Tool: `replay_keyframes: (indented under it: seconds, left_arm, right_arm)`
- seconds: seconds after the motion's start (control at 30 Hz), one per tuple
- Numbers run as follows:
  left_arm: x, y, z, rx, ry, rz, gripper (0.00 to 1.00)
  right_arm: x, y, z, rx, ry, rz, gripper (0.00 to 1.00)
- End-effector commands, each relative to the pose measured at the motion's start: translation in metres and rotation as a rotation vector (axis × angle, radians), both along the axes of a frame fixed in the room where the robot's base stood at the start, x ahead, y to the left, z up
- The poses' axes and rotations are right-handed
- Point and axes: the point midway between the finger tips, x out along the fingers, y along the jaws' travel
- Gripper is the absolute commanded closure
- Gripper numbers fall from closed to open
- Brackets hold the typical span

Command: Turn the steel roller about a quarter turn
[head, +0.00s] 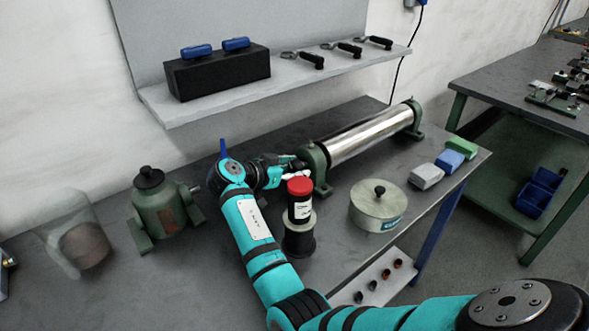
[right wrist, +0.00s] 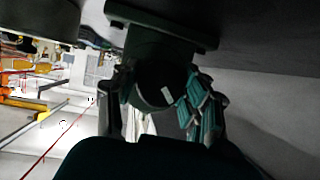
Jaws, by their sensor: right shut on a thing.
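The steel roller (head: 370,136) is a shiny cylinder lying between two green bearing stands at the back of the grey bench. My teal right arm reaches to its near left end. My right gripper (head: 291,167) is there, beside the near green stand (head: 316,165), and is shut on the roller's end. In the right wrist view, the fingers of my right gripper (right wrist: 158,118) stand either side of a dark round end below a dark green block. The exact contact is dark and partly hidden. My left gripper is not in view.
A red-capped jar (head: 299,200) stands close beside my right arm. A round lidded tin (head: 378,206) and coloured blocks (head: 451,160) are to the right. A shelf (head: 215,103) hangs above.

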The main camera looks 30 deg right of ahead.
Motion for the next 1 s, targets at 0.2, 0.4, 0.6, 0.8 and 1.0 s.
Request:
replay_keyframes:
  seconds: [0.2,0.4,0.6,0.8,1.0]
  left_arm:
    - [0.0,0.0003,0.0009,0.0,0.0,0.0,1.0]
    - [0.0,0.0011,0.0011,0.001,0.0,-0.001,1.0]
    - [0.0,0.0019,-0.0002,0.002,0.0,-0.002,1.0]
    - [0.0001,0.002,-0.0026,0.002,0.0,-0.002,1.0]
    - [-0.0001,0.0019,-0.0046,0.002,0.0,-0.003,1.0]
  right_arm:
    - [0.0015,-0.0009,0.0033,-0.015,0.132,0.001,0.89]
    - [0.0018,-0.0011,0.0036,-0.029,0.309,0.0,0.89]
    - [0.0018,-0.0012,0.0032,-0.044,0.482,0.0,0.89]
    - [0.0019,-0.0015,0.0032,-0.056,0.625,0.0,0.89]
    - [0.0019,-0.0012,0.0033,-0.064,0.722,-0.001,0.89]
